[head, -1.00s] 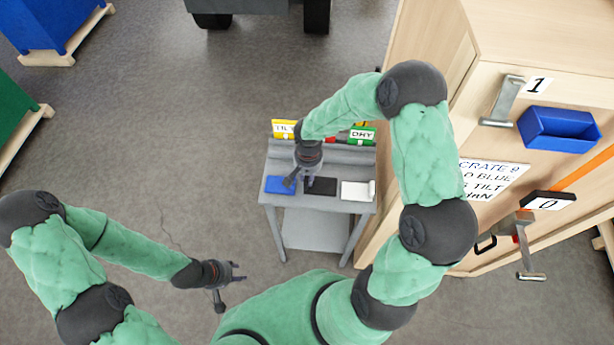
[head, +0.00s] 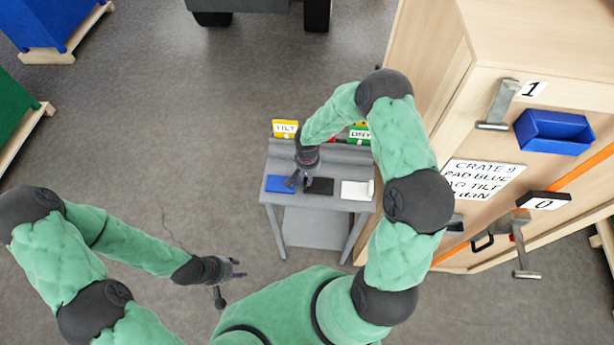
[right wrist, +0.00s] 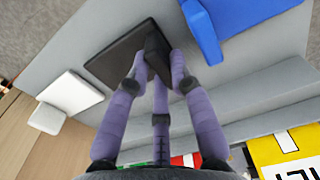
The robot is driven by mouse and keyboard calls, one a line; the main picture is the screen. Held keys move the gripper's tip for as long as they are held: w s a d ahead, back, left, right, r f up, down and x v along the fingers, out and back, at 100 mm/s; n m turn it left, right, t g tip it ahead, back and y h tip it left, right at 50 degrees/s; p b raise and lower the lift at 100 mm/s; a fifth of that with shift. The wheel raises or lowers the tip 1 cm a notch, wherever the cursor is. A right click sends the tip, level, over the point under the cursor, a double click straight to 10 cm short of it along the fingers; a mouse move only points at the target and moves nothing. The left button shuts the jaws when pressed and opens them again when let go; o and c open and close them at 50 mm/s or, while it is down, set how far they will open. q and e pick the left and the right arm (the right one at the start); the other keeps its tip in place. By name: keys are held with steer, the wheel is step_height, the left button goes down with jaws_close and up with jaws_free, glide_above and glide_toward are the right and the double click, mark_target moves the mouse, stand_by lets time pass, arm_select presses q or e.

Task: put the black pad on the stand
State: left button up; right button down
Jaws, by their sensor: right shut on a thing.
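The black pad (head: 319,186) lies on the grey stand (head: 310,205), between a blue pad (head: 280,184) and a white pad (head: 355,190). It also shows in the right wrist view (right wrist: 117,62). My right gripper (head: 303,183) reaches down over the stand. In the right wrist view its fingers (right wrist: 158,60) are shut on the raised dark grip of the black pad. I cannot tell whether the pad touches the surface. My left gripper (head: 238,270) is empty and open, low at the left, away from the stand.
Yellow TILT (head: 285,129) and green DRY (head: 359,134) tags stand along the stand's back. A wooden crate (head: 510,190) rises close on the right, with a blue bin (head: 554,131), metal brackets and a printed sheet (head: 481,180). The floor left of the stand is clear.

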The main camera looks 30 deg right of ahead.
steer(key=shift+f, duration=0.15)
steer(key=c, duration=1.1)
jaws_free()
steer(key=shift+r, duration=0.35)
step_height(320, 180, up, 11)
steer(key=b, duration=0.2)
steer(key=s+a+f+n+y, duration=0.4)
steer(key=s+a+f, duration=1)
steer(key=s+f, duration=0.2)
steer(key=s, duration=0.2)
steer(key=shift+s+a, duration=0.2)
steer(key=shift+s, duration=0.15)
